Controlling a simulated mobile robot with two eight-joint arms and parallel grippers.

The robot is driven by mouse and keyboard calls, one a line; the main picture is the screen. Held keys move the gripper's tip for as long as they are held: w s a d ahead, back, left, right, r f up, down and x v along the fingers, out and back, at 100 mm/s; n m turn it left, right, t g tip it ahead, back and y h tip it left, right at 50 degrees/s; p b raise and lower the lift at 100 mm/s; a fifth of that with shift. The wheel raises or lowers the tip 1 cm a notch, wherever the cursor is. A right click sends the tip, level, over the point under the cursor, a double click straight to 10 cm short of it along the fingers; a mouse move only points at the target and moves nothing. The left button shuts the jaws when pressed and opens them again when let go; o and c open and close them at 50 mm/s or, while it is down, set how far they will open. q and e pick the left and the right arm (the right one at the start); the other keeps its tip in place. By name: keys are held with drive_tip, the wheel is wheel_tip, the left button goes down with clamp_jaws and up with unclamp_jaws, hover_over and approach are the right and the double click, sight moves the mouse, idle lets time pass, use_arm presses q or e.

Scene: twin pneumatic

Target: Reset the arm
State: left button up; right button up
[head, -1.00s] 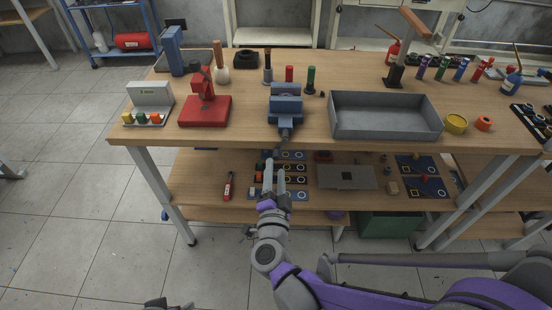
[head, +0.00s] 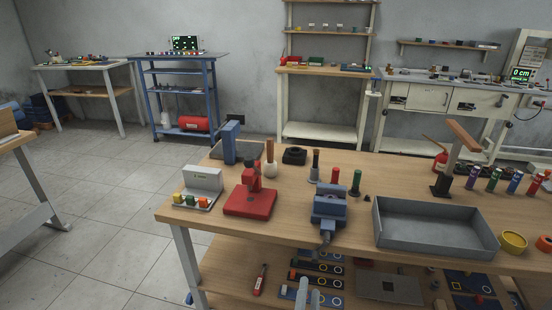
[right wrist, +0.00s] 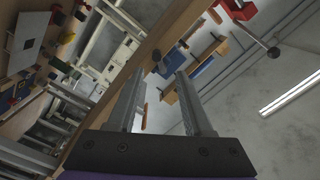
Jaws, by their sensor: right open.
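My right gripper (head: 308,293) shows only by its grey fingertips at the bottom edge of the head view, in front of the workbench (head: 190,222). In the right wrist view its two fingers (right wrist: 158,88) stand apart with nothing between them. The rest of my right arm is outside the head view. My left gripper is in neither view now.
The bench bears a red press (head: 250,195), a blue vise (head: 330,209) near the front edge, a grey tray (head: 435,245) and several tools. A lower shelf (head: 230,270) holds panels. Open floor (head: 95,250) lies to the left.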

drive_tip(key=s+a+f+n+g+y, duration=0.1)
drive_tip(key=s+a+n+g+y, duration=0.25)
drive_tip(key=n+y, duration=0.65)
drive_tip(key=s+d+f+n+g+h+p, duration=0.1)
drive_tip(key=s+d+f+n+g+h, duration=0.2)
drive_tip(key=s+d+g, duration=0.4)
drive_tip(key=s+d+f+n+g+h, duration=0.1)
drive_tip(key=s+d+f+g+h, duration=0.25)
drive_tip(key=s+f, duration=0.4)
use_arm(q)
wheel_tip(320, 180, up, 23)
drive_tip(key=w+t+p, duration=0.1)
drive_tip(key=p, duration=1.8)
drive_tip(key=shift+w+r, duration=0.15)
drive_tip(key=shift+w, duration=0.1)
use_arm(e)
wheel_tip(320, 180, up, 24)
drive_tip(key=t+y, duration=0.1)
drive_tip(key=t, duration=0.1)
drive_tip(key=shift+w+d, duration=0.2)
drive_tip(key=shift+d, duration=0.1)
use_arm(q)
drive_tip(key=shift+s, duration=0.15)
use_arm(e)
drive_tip(key=shift+s, duration=0.1)
